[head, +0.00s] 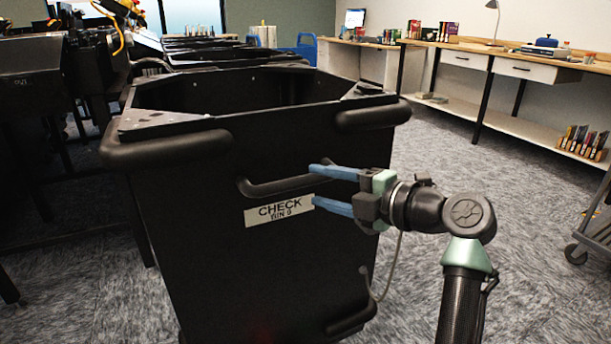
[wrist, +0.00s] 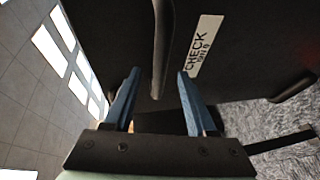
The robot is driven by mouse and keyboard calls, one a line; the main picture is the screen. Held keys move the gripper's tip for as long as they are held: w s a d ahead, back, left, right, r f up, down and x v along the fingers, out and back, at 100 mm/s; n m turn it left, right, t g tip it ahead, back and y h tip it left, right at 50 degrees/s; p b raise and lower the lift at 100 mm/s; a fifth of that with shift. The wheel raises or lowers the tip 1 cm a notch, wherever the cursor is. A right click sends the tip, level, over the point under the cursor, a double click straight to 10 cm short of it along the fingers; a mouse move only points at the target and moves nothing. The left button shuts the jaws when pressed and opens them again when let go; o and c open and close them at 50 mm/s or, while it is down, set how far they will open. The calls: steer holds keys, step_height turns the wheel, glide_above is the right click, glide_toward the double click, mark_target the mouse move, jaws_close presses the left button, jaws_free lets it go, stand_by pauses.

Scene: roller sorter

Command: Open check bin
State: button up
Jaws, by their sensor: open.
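The check bin (head: 270,250) is a large black bin with a white label (head: 279,210) reading "CHECK BIN 9". A black bar handle (head: 280,186) sits on its front face just above the label. My gripper (head: 312,185) is open, its two blue fingers pointing left at the handle's right end, one above the other. In the wrist view the handle (wrist: 160,50) runs down toward the gap between the open fingers (wrist: 158,75), and the label (wrist: 205,45) lies to the right. I cannot tell whether a finger touches the bin.
More black bins (head: 215,50) stand in a row behind. Dark machinery (head: 35,85) is at the left. A long workbench (head: 475,48) with books runs along the right wall, and a grey cart (head: 590,240) is at the right edge. Carpet (head: 430,150) between the bin and bench is clear.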

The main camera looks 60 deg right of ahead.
steer(key=p+v, duration=0.1)
steer(key=v, duration=0.6)
steer(key=shift+s, duration=0.15)
steer(key=w+a+r+m+t+h+p, duration=0.1)
steer(key=w+a+r+m, duration=0.3)
steer(key=w+a+r, duration=0.4)
steer(key=w+a+r+m+t+p, duration=0.25)
steer(key=w+a+r, duration=0.35)
steer(key=w+a, duration=0.45)
steer(key=a+r+m+t+y, duration=0.1)
steer(key=a+r+m+t, duration=0.25)
steer(key=a+r, duration=0.9)
steer(key=s+a+r+m+t+y, duration=0.2)
steer(key=s+a+r, duration=0.2)
steer(key=a, duration=0.3)
steer(key=s+a+r+m+t+y, duration=0.1)
steer(key=s+a+r+m+t, duration=0.25)
steer(key=a, duration=0.45)
step_height(320, 180, up, 38)
steer(key=p, duration=3.8)
steer(key=shift+s+d+g+p, duration=0.25)
steer(key=shift+d+g+p, duration=0.1)
steer(key=shift+g+p, duration=0.1)
